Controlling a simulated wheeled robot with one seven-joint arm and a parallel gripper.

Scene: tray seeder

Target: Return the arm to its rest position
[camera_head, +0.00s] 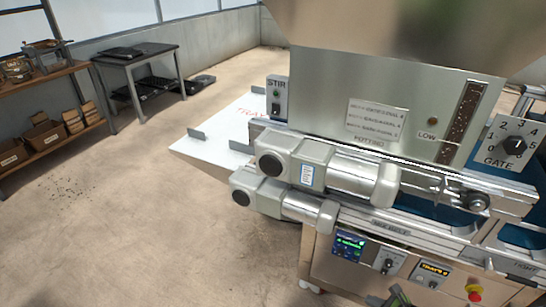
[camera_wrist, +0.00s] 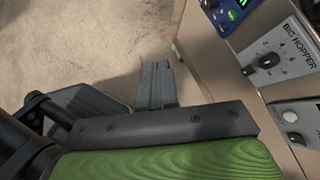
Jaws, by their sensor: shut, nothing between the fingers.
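My gripper (camera_wrist: 157,72) shows in the wrist view as two grey fingers pressed together, with nothing between them. It points down toward the bare floor, left of the machine's front panel. In the head view only a small grey and green part of my gripper (camera_head: 396,298) shows at the bottom edge, in front of the control panel (camera_head: 330,262). The rest of my arm is out of that view. The tray seeder (camera_head: 320,85) stands close by on the right, with its big hopper knob (camera_wrist: 267,61) near my gripper in the wrist view.
The seeder's motor housings (camera_head: 290,160) jut out to the left. A red stop button (camera_head: 475,291) sits low on the front. A white tray table (camera_head: 215,143) extends behind. A shelf (camera_head: 50,130) and a grey table (camera_head: 135,60) stand far left. The floor (camera_head: 130,220) between is clear.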

